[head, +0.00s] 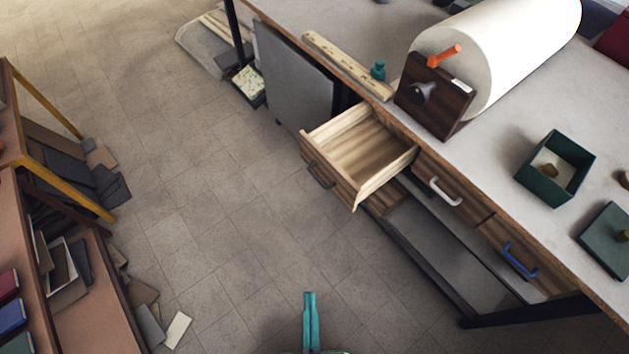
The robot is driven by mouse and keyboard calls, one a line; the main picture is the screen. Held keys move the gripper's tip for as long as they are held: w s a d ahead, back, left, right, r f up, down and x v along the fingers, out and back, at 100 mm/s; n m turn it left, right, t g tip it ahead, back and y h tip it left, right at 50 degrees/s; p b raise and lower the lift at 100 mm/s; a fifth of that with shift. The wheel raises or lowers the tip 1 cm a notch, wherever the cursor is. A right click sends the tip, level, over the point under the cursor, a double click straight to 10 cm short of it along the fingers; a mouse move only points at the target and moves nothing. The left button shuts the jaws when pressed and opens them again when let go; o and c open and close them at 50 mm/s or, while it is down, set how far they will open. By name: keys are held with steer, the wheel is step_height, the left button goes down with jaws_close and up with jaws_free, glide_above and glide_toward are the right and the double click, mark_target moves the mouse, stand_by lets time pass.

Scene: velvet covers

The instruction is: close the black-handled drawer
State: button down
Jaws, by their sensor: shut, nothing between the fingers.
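The black-handled drawer (340,178) is wooden and stands pulled well out of the workbench, and its inside looks empty. Its black handle (319,175) is on the front panel, which faces lower left. My gripper (310,295) is teal, at the bottom middle of the head view, with its two fingers together and nothing between them. It is apart from the drawer, below the handle in the picture, with bare floor around it.
To the right are a white-handled drawer (445,191) and a blue-handled drawer (520,259), both shut. The benchtop (500,150) bears a large white roll (530,45) and a green box (555,171). A shelf (90,300) stands at left. The floor (220,220) between is clear.

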steer(key=w+a+f+m+g+h, duration=0.1)
steer(key=w+a+f+m+h, duration=0.3)
steer(key=w+m, duration=0.5)
steer(key=w+a+f+m+g+h, duration=0.1)
steer(key=w+a+f+m+h, duration=0.1)
steer(key=w+f+m+h, duration=0.7)
steer(key=w+a+f+m+g+h, duration=0.2)
steer(key=w+a+f+m+h, duration=0.1)
steer(key=w+m, duration=0.6)
steer(key=w+d+r+m, duration=0.1)
steer(key=w+d+r, duration=0.1)
steer(key=w+d, duration=0.5)
steer(key=d, duration=0.4)
steer(key=shift+w+d+r, duration=0.2)
steer(key=shift+d+r, duration=0.05)
steer(key=shift+r, duration=0.05)
steer(key=shift+d, duration=0.1)
